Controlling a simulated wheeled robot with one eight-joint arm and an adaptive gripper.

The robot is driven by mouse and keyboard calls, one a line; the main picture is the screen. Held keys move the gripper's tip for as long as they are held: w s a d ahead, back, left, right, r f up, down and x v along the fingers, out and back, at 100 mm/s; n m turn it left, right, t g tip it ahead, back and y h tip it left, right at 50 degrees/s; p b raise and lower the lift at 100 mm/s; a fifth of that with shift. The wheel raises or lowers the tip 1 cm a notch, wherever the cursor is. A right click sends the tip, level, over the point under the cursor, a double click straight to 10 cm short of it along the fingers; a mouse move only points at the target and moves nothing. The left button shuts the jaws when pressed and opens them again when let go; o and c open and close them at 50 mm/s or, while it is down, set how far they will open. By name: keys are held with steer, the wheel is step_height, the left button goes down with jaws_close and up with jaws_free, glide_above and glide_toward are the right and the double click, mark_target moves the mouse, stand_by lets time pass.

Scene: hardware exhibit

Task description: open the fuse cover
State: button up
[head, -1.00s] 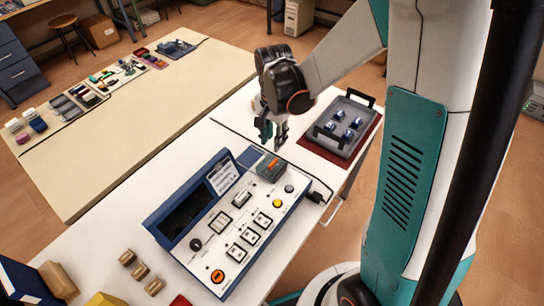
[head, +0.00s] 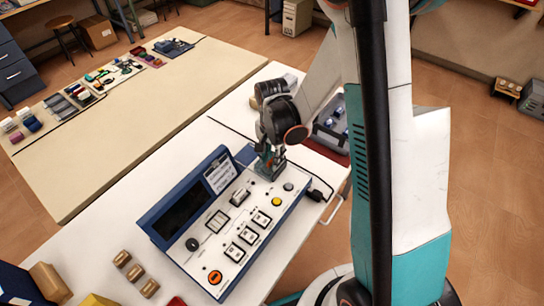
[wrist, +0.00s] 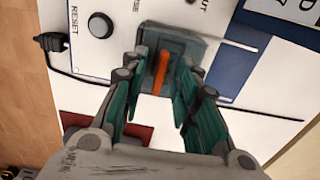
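The fuse cover (wrist: 203,47) is a grey, see-through-looking piece at the far corner of the blue-and-white console (head: 226,230). An orange bar (wrist: 161,72) shows at its middle in the wrist view. My gripper (wrist: 164,82) is open, its teal fingers spread on either side of the orange bar. I cannot tell whether the fingertips touch the cover. In the head view my gripper (head: 269,166) is down at that corner and hides most of the cover.
Beside the cover are a grey RESET button (wrist: 100,25) and a black plug with its cable (wrist: 50,41). A grey tray (head: 328,136) on a red mat stands behind, partly hidden by my arm. Wooden blocks (head: 136,272) lie at the console's near left.

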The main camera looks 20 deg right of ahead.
jaws_close()
steer(key=b, duration=0.1)
glide_above(254, 159)
steer(key=shift+s, duration=0.1)
jaws_free()
steer(key=shift+r, duration=0.1)
step_height(254, 159, up, 12)
stand_by(0.6)
stand_by(0.3)
